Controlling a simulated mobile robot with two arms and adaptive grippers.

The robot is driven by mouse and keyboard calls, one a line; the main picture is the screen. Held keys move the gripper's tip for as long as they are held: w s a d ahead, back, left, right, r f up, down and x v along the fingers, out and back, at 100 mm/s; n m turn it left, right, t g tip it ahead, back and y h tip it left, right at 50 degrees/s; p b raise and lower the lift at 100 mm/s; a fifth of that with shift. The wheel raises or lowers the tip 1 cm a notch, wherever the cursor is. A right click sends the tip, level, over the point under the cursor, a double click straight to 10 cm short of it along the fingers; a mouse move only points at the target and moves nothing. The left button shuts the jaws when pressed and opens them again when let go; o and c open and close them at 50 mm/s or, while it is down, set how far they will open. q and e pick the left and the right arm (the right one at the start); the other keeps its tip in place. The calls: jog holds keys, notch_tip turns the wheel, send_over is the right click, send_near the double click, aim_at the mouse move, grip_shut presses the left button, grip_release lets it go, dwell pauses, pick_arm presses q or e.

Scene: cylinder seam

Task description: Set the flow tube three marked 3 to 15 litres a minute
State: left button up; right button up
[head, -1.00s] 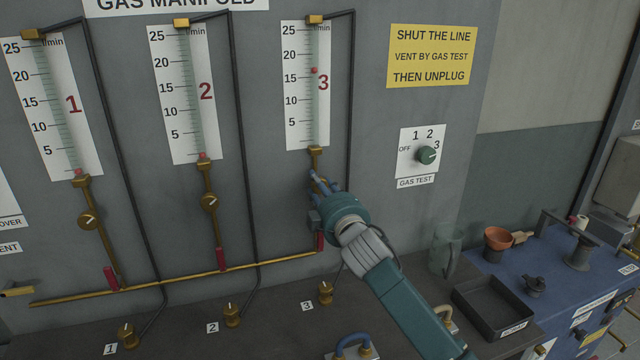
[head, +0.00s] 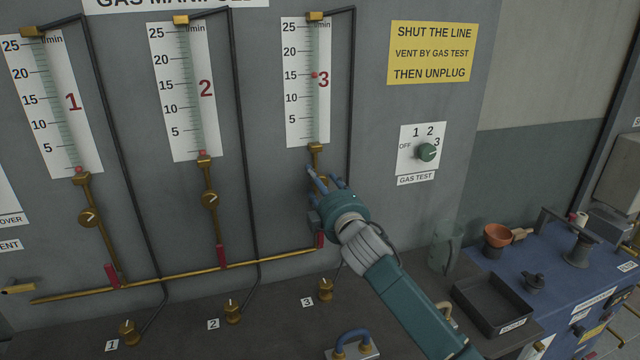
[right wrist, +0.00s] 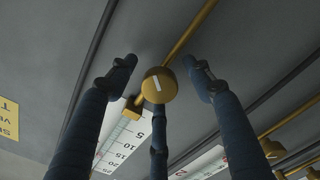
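Flow tube three (head: 313,100) stands on the panel with a white scale and a red 3. Its red float (head: 314,75) sits level with about the 15 mark. My right gripper (head: 326,184) is just below the tube, hiding its valve knob in the head view. In the right wrist view the brass knob (right wrist: 159,85) with a white line shows between the spread fingers of the gripper (right wrist: 159,88). The fingers look open and apart from the knob. My left gripper is not in view.
Flow tubes one (head: 62,105) and two (head: 187,95) stand to the left with floats at the bottom. The gas test selector (head: 427,152) points toward 3. A black tray (head: 493,305), a glass beaker (head: 443,252) and a blue bench (head: 560,270) are at the right.

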jog(key=shift+s, duration=0.1)
jog(key=v, duration=1.1)
jog(key=shift+s, duration=0.35)
jog(key=shift+d, duration=0.15)
